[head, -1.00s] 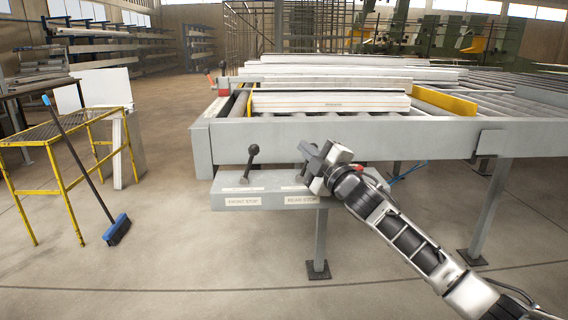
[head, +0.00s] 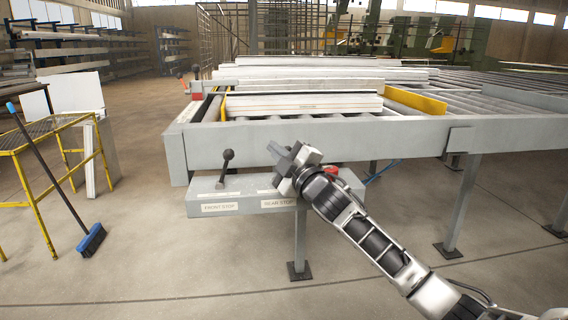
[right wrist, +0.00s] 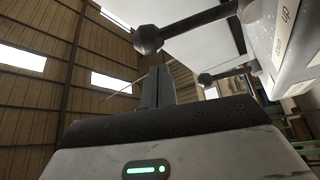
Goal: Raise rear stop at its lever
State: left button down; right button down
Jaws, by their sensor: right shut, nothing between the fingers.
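The rear stop lever is hidden behind my right gripper in the head view; its REAR STOP label (head: 278,203) shows on the grey control box below. In the right wrist view a near lever with a dark faceted knob (right wrist: 149,40), apparently the rear stop's, reaches in from the upper right. My right gripper (head: 280,152) is shut and empty in front of the box. Its fingertips (right wrist: 158,74) are close to the near knob, but I cannot tell whether they touch it. My left gripper is not in view.
The front stop lever (head: 227,160) stands upright left of my right gripper; its knob also shows in the right wrist view (right wrist: 205,79). The roller bench frame (head: 340,137) is just behind. A broom (head: 90,240) leans on a yellow stand (head: 40,195) at left.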

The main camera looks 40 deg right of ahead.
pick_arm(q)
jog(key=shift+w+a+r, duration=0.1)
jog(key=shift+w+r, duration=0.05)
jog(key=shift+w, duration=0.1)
pick_arm(e)
jog(key=a+r+v, duration=0.1)
jog(key=v, duration=0.8)
jog(key=shift+s+a, duration=0.25)
jog(key=shift+s, duration=0.05)
jog(key=shift+f, duration=0.1)
